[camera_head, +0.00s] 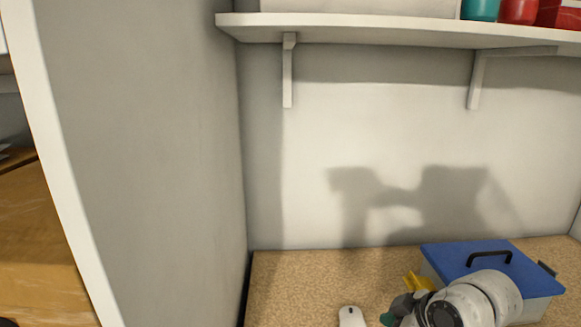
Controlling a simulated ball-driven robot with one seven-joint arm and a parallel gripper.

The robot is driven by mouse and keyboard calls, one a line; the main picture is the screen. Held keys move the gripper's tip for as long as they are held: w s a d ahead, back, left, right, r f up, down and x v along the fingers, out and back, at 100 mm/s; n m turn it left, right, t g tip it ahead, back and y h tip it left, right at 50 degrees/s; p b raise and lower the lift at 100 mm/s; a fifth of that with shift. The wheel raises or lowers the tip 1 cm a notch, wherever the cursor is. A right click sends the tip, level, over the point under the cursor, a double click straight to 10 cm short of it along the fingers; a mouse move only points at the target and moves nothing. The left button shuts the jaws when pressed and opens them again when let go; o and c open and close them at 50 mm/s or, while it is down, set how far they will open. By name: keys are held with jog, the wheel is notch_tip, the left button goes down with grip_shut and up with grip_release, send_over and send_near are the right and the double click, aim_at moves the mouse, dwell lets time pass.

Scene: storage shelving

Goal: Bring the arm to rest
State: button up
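Part of my white arm (470,303) shows at the bottom right, with a rounded joint and a dark round cap. It stands in front of a lidded box and hides part of it. My gripper cannot be made out in this view, so whether it is open or holds anything does not show. A shadow with an arm-like shape falls on the back wall.
A box with a blue lid (455,258) and black handle stands on the speckled surface (300,285). Beside it are a yellow item (412,281) and a small white object (351,317), cut off below. A white shelf (390,34) holds containers above. A grey side wall (145,150) bounds the left.

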jog(key=s+d+f+m+g+h, duration=0.1)
jog(key=s+d+f+m, duration=0.2)
jog(key=s+f, duration=0.3)
jog(key=s+d+f+m+g+h, duration=0.1)
jog(key=s+f, duration=0.6)
jog(key=s, duration=1)
jog(key=s+d+f+m+g+h, duration=0.2)
jog(key=s+d+f+m, duration=0.3)
jog(key=s, duration=0.6)
jog(key=shift+s+f+m+h, duration=0.25)
jog(key=shift+f+m+h, duration=0.45)
jog(key=shift+m, duration=0.4)
